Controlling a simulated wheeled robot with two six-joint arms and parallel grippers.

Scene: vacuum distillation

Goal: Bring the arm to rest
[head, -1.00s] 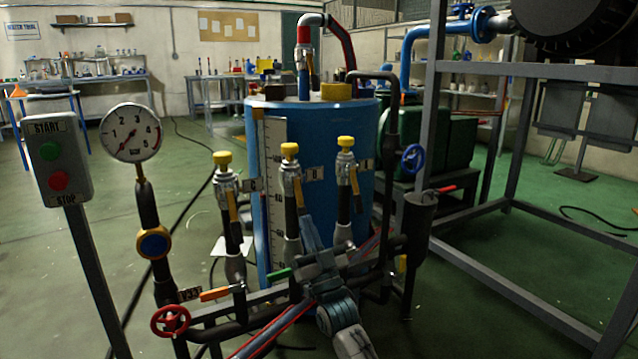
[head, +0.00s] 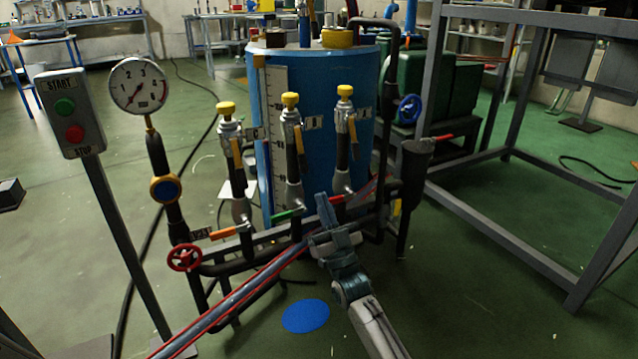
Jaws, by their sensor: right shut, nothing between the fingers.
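My right gripper (head: 324,208) is shut and empty. Its arm comes in from the bottom right, and its fingers point up and away, in front of the lower pipes. The blue tank (head: 385,85) stands behind it. Three yellow-capped valves stand upright in front of the tank: the left valve (head: 228,125), the middle valve (head: 291,120) and the right valve (head: 345,112). A green lever (head: 287,215) and a red lever (head: 330,199) lie close to the gripper; I cannot tell whether it touches either. My left gripper is not in view.
An orange lever (head: 223,233) and a red handwheel (head: 184,257) sit on the pipework at left. A pressure gauge (head: 138,85) and a START/STOP box (head: 70,112) stand further left. A grey metal frame (head: 545,262) stands at right. A blue disc (head: 305,316) lies on open floor.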

